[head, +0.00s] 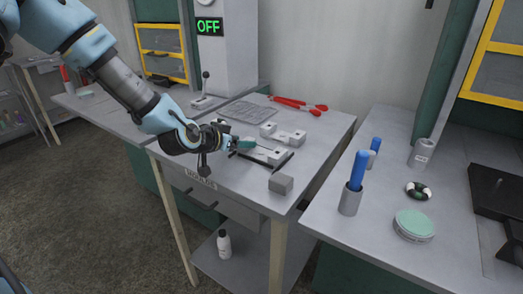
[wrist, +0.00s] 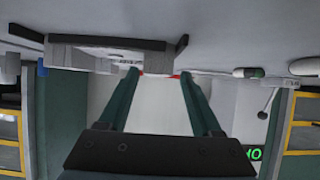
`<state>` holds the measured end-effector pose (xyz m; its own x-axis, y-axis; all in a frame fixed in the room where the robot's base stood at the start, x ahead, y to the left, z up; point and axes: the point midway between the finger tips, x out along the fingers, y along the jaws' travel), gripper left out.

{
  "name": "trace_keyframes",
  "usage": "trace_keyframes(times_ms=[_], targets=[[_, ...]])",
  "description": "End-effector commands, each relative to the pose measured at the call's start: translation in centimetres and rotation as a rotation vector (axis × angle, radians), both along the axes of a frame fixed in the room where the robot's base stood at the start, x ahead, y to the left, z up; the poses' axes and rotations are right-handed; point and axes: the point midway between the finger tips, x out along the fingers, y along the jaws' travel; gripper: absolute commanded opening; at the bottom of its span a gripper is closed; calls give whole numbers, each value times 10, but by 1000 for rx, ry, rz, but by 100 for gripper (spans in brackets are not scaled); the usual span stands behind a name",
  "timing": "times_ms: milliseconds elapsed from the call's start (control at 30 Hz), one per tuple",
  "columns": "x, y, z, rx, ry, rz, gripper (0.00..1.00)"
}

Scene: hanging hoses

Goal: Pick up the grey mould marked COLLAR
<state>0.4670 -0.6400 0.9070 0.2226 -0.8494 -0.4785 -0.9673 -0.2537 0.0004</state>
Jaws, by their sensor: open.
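My gripper (head: 243,145) is over the middle of the moulds table, with its green fingers spread and nothing between them. In the wrist view the fingers (wrist: 160,75) are apart. A grey block-like mould (head: 270,154) with dark bars along it lies just by the fingertips; a grey piece with dark bars (wrist: 100,54) also shows beside the left finger in the wrist view. Another pale grey mould (head: 283,135) lies behind it. A plain grey block (head: 281,184) sits near the front right corner. I cannot read COLLAR on any of them.
Red-handled pliers (head: 298,105) and a flat grey grid plate (head: 248,111) lie at the table's back. A lever (head: 205,90) stands back left. The right bench holds a blue-handled tool in a cup (head: 351,200) and a green-topped round tin (head: 414,225). A gap separates the tables.

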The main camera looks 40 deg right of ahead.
Motion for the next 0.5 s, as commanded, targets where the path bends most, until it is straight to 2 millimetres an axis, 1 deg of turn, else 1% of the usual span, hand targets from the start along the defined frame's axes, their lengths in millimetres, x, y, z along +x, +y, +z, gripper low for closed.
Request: trace_keyframes(times_ms=[100,333,367,500], targets=[[1,-6,-4,1,0,-1,66],[2,-7,-5,1,-1,0,66],[2,-7,-5,1,-1,0,63],[2,-7,-5,1,-1,0,48]])
